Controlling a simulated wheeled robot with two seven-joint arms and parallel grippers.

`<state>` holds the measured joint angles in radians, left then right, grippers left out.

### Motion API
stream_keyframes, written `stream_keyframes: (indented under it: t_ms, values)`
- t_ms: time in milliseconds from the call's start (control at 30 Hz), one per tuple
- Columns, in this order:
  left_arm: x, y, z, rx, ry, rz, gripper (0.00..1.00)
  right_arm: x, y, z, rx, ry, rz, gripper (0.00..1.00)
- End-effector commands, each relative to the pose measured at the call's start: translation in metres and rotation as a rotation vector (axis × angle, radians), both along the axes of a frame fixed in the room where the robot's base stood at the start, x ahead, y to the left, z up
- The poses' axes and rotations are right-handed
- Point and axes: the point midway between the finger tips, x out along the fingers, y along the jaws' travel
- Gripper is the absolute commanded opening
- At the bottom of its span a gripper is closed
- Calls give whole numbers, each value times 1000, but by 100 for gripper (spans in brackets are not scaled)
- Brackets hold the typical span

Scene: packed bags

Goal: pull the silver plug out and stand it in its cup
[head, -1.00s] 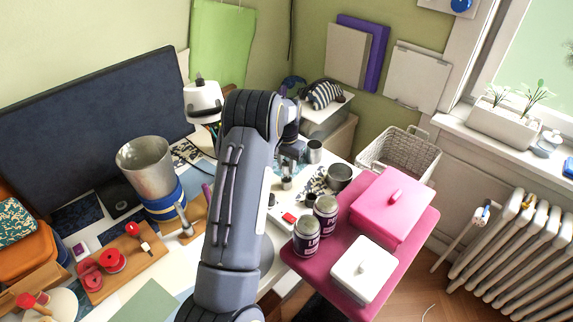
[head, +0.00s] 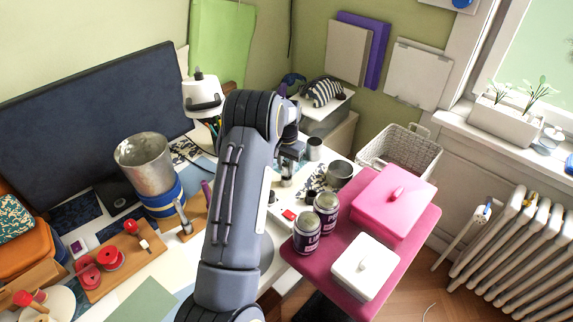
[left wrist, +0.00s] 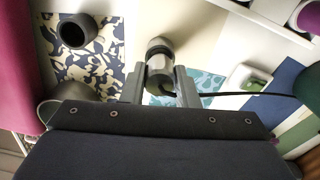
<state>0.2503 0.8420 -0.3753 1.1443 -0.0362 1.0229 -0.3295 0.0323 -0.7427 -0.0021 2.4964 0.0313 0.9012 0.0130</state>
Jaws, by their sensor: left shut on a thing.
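My left gripper (left wrist: 160,88) is shut on the silver plug (left wrist: 158,70), a short metal cylinder with a dark ring at its far end. A black cable runs from beside the fingers to the right in the left wrist view. I cannot tell whether the plug's far end is free or still seated. In the head view my left gripper (head: 289,158) is over the table, partly behind my forearm. A dark grey, hollow, round cup (left wrist: 76,30) stands on a patterned mat (left wrist: 85,65), up and left of the plug in the wrist view. My right gripper is not in view.
A metal pot (head: 339,174) stands near the pink tray (head: 424,222), which bears two cans (head: 306,232), a pink box (head: 392,202) and a white box (head: 365,268). A small silver canister (head: 314,149) stands behind the gripper. A metal bucket (head: 145,165) is at left.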

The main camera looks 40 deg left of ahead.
Motion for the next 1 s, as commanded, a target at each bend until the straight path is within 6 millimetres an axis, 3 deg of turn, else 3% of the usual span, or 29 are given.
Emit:
stream_keyframes:
  t_ms: [900,933,1000]
  values:
    - [0,0,-24,0,0,0,0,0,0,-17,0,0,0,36]
    - [0,0,-23,0,-1,0,31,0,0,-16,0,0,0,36]
    - [0,0,-22,0,0,0,40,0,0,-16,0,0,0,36]
